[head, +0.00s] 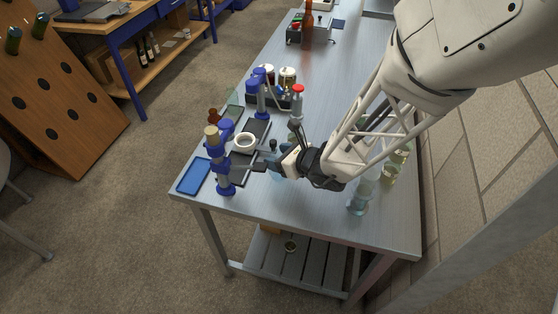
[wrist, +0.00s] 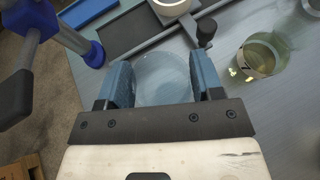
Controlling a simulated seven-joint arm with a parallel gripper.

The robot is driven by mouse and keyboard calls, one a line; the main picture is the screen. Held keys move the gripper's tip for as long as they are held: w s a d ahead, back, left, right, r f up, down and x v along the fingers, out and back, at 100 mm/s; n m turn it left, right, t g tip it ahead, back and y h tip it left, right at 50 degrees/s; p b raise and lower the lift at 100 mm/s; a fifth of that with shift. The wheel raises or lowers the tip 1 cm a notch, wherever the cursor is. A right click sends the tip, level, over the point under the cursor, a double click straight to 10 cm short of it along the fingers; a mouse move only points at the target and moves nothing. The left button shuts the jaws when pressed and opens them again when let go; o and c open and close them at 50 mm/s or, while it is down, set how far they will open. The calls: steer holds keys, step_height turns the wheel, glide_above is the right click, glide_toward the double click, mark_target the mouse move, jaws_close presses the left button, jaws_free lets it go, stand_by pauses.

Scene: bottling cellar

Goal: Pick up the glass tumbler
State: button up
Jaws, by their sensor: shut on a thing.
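In the wrist view the glass tumbler (wrist: 163,80) is a clear, pale, round shape between the two blue fingers of my gripper (wrist: 163,77). Both fingers press against its sides, and the gripper is shut on it. In the head view my gripper (head: 277,158) is low over the near part of the steel table, beside the blue-and-black corking stand (head: 222,165). The tumbler is hard to make out there, mostly hidden by the fingers. Whether it touches the table is not clear.
A glass with pale yellow content (wrist: 262,55) stands right of my gripper. Clear glassware (head: 357,206) and jars (head: 389,176) stand near the table's right edge. A blue tray (head: 194,176) lies at the left corner. A white ring-shaped item (head: 245,142) is behind the stand.

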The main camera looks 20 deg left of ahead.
steer(key=shift+r, duration=0.1)
steer(key=shift+r, duration=0.75)
steer(key=s+d+r, duration=0.3)
steer(key=s+d, duration=0.6)
steer(key=s, duration=0.4)
steer(key=shift+s+r, duration=0.1)
stand_by(0.3)
